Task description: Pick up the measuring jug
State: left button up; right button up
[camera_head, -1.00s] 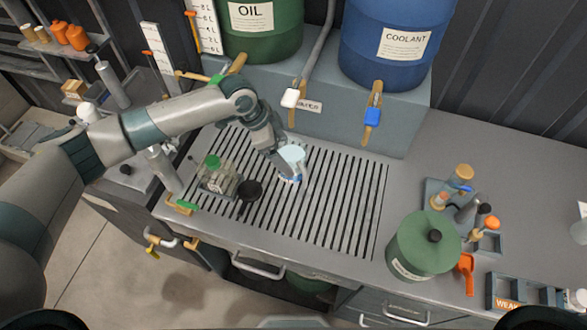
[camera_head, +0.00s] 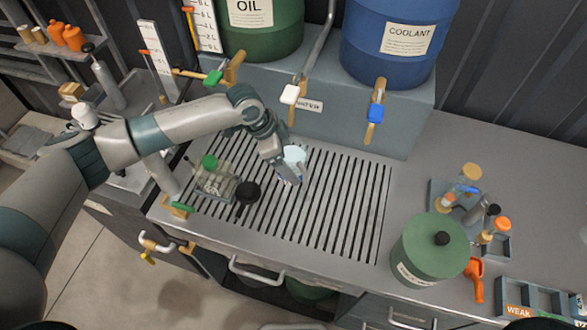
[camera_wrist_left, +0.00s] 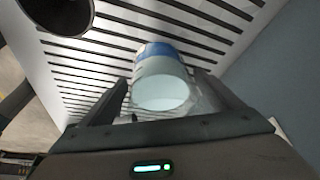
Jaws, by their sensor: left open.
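The measuring jug (camera_head: 295,157) is a small, pale, clear vessel with a blue band, standing on the slotted drain grate (camera_head: 340,205). In the left wrist view the jug (camera_wrist_left: 161,80) shows its round pale opening and blue band. My left gripper (camera_head: 293,178) is low over the grate at the jug and partly hides it in the head view. In the wrist view the open fingers of my left gripper (camera_wrist_left: 165,100) lie on either side of the jug. I cannot tell whether they touch it. My right gripper is not in view.
A glass bottle with a green cap (camera_head: 212,180) and a black funnel-like cup (camera_head: 247,192) stand left of the jug. The blue coolant barrel (camera_head: 388,45) and green oil barrel (camera_head: 262,30) stand behind, with taps. A green canister (camera_head: 428,250) stands right. The grate's right part is clear.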

pick_arm(q)
jog(key=shift+b+x, duration=1.2)
jog(key=shift+x, duration=0.5)
jog(key=shift+a, duration=0.1)
jog(key=shift+c, duration=0.4)
jog(key=c, duration=1.7)
jog(key=shift+o, duration=0.2)
jog(key=shift+r, duration=0.2)
